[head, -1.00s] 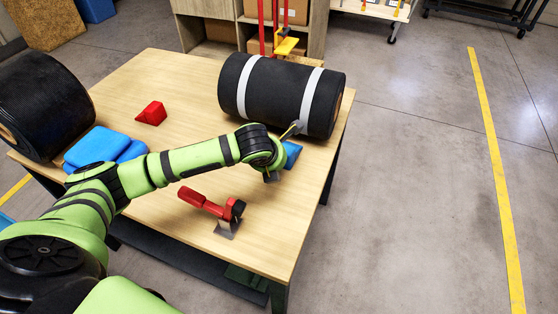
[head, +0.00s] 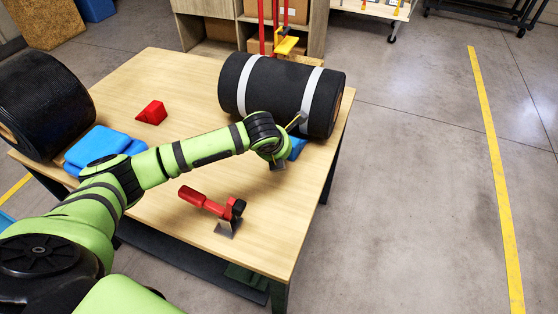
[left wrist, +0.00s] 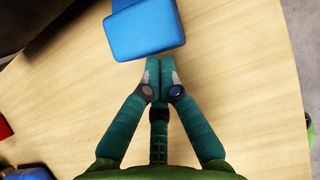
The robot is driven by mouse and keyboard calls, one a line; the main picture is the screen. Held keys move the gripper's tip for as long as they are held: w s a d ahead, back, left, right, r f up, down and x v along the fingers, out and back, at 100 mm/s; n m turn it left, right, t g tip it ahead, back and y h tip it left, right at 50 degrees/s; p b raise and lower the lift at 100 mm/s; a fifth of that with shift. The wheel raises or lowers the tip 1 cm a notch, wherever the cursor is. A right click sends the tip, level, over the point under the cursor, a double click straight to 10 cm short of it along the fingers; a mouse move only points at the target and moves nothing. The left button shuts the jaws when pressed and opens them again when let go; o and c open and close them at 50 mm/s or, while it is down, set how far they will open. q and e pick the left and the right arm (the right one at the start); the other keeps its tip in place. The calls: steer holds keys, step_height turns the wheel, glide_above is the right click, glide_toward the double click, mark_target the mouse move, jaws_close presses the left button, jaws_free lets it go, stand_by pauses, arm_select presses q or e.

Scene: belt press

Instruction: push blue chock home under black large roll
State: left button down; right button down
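The black roll with two white straps (head: 275,90) lies on the right far part of the wooden table. The blue chock (head: 297,148) sits at its near lower side, partly hidden by my left wrist. In the left wrist view the blue chock (left wrist: 148,28) is just ahead of my left gripper (left wrist: 160,62). The gripper's fingers are together with nothing between them. The tips are at or very near the chock's near edge; I cannot tell if they touch. In the head view my wrist hides the fingers. My right gripper is not in view.
A red chock (head: 152,112) and a red-handled tool (head: 205,201) lie on the table (head: 185,85). The near right tabletop is clear.

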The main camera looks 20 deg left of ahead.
arm_select(q)
steer(key=shift+w, duration=0.9)
steer(key=shift+r, duration=0.1)
steer(key=shift+w+a+r, duration=0.1)
steer(key=shift+w+r, duration=0.05)
steer(key=shift+w+r, duration=0.1)
steer(key=s+p, duration=0.3)
steer(key=p, duration=0.1)
steer(key=shift+s, duration=0.35)
steer(key=shift+s+p, duration=0.35)
steer(key=shift+s, duration=0.05)
steer(key=shift+s+f, duration=0.25)
steer(key=shift+f, duration=0.05)
step_height(320, 180, up, 7)
steer(key=p, duration=0.8)
steer(key=shift+d, duration=0.2)
